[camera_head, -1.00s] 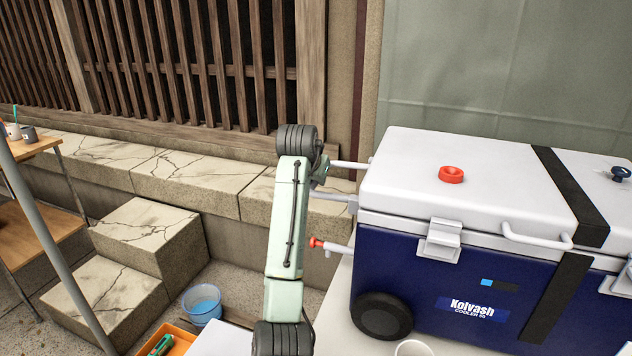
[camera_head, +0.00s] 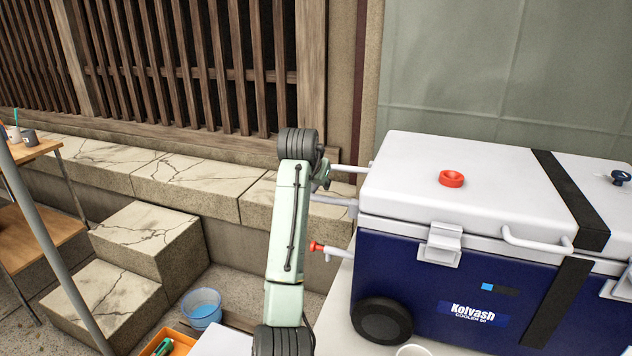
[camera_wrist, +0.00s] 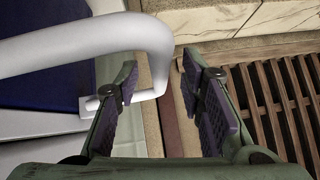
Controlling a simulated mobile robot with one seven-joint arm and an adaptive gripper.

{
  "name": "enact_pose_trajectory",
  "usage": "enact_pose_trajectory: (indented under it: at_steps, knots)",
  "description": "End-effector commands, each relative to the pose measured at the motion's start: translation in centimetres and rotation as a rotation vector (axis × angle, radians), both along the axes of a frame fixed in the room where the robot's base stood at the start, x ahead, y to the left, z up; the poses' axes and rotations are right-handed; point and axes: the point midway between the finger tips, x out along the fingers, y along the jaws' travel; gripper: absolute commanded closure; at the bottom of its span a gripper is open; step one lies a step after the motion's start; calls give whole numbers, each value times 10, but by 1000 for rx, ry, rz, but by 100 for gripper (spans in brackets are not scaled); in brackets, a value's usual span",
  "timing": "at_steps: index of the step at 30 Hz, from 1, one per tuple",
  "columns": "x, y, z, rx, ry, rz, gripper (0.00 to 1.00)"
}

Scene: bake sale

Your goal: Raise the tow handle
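The white and dark blue cooler (camera_head: 440,260) stands on a pale surface at the right of the head view. White bars of its tow handle (camera_head: 350,168) stick out from its left end toward my gripper (camera_head: 322,174), which is mostly hidden behind my arm there. In the wrist view the tow handle (camera_wrist: 75,45) is a thick white tube that bends down at its right end. My gripper (camera_wrist: 160,80) is open, with the bent end between or just beyond its two fingers. Contact cannot be told.
A red-tipped drain spigot (camera_head: 325,249) sticks out below the handle. Stone steps (camera_head: 145,240), a blue bucket (camera_head: 201,307) and an orange tray (camera_head: 170,342) lie at the lower left.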

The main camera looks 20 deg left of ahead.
Motion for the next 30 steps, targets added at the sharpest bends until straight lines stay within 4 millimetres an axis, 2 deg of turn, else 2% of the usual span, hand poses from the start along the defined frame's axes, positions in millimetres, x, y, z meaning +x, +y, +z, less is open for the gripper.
enact_pose_trajectory:
  at_steps: [7, 16, 21, 30]
  knots:
    - [-13, -2, 14, 1, -3, 0, 64]
    - [-58, -9, 59, 2, -4, 1, 64]
    - [-77, -12, 76, 1, -1, 0, 64]
    - [-85, -13, 84, 0, 0, 0, 64]
